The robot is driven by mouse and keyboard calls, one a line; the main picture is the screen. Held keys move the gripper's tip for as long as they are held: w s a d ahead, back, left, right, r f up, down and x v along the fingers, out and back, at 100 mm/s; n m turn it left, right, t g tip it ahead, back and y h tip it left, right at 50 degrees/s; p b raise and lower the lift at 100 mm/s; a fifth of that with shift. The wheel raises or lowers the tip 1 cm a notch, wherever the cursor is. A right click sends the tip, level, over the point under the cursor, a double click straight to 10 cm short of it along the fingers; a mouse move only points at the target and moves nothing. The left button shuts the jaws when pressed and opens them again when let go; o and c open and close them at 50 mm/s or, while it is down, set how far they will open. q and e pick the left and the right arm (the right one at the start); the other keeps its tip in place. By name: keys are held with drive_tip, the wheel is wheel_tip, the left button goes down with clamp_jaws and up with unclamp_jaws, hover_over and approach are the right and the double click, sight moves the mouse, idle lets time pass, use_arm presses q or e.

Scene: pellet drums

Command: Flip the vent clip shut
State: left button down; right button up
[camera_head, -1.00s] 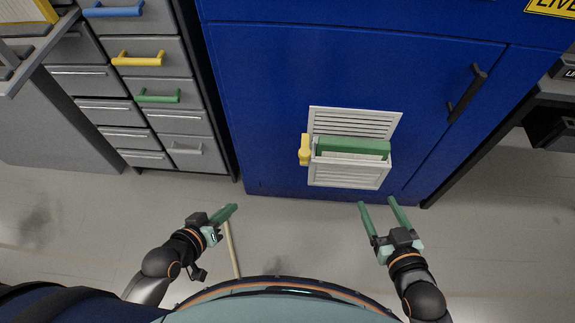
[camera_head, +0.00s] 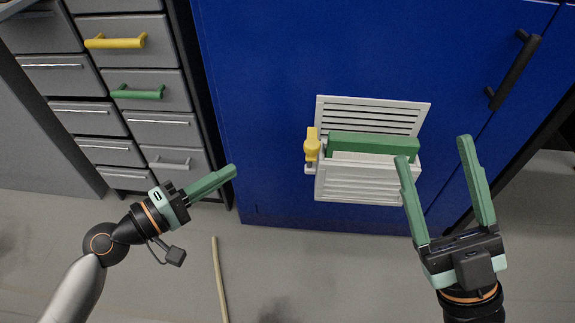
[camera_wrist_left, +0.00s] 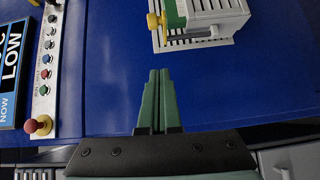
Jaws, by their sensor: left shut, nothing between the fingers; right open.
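The yellow vent clip (camera_head: 311,144) stands upright at the left side of the white louvred vent (camera_head: 362,187) on the blue cabinet. A green strip (camera_head: 372,146) runs across the vent's box-like front. The clip also shows in the left wrist view (camera_wrist_left: 153,21), beside the vent (camera_wrist_left: 222,16). My left gripper (camera_head: 233,169) is shut and empty, to the left of and a little below the clip, apart from it. Its fingers show together in the left wrist view (camera_wrist_left: 158,74). My right gripper (camera_head: 434,150) is open and empty, its fingers at the vent's right side; contact cannot be told.
Grey drawers with a yellow handle (camera_head: 115,41) and a green handle (camera_head: 137,92) stand at the left. A black door handle (camera_head: 514,69) is at the upper right. A wooden stick (camera_head: 218,280) lies on the floor. The left wrist view shows a red knob (camera_wrist_left: 38,125) on a panel.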

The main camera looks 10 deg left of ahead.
use_arm(q)
drive_tip(key=shift+d+r, duration=0.1)
drive_tip(key=shift+r, duration=0.15)
use_arm(e)
drive_tip(key=shift+s+a+r+n+y, duration=0.1)
drive_tip(key=shift+s+r+n+y, duration=0.1)
drive_tip(key=shift+s+n+y, duration=0.25)
use_arm(q)
drive_tip(key=s+d+p+x, duration=0.1)
drive_tip(key=s+d+x, duration=0.1)
drive_tip(key=x, duration=1)
drive_tip(key=shift+w+d+r+p, duration=0.2)
drive_tip(key=shift+w+d+p, duration=0.05)
drive_tip(key=shift+d+p, duration=0.1)
use_arm(e)
drive_tip(key=shift+r, duration=0.85)
drive_tip(key=shift+w+r, duration=0.1)
drive_tip(key=shift+w, duration=0.1)
use_arm(q)
drive_tip(key=shift+s+d+n+t+p, duration=0.1)
drive_tip(key=shift+d+n+t+p, duration=0.1)
drive_tip(key=shift+n+t+p, duration=0.3)
use_arm(e)
drive_tip(key=shift+w+f+m+h, duration=0.85)
drive_tip(key=shift+w+f+h, duration=0.1)
drive_tip(key=shift+w+h, duration=0.1)
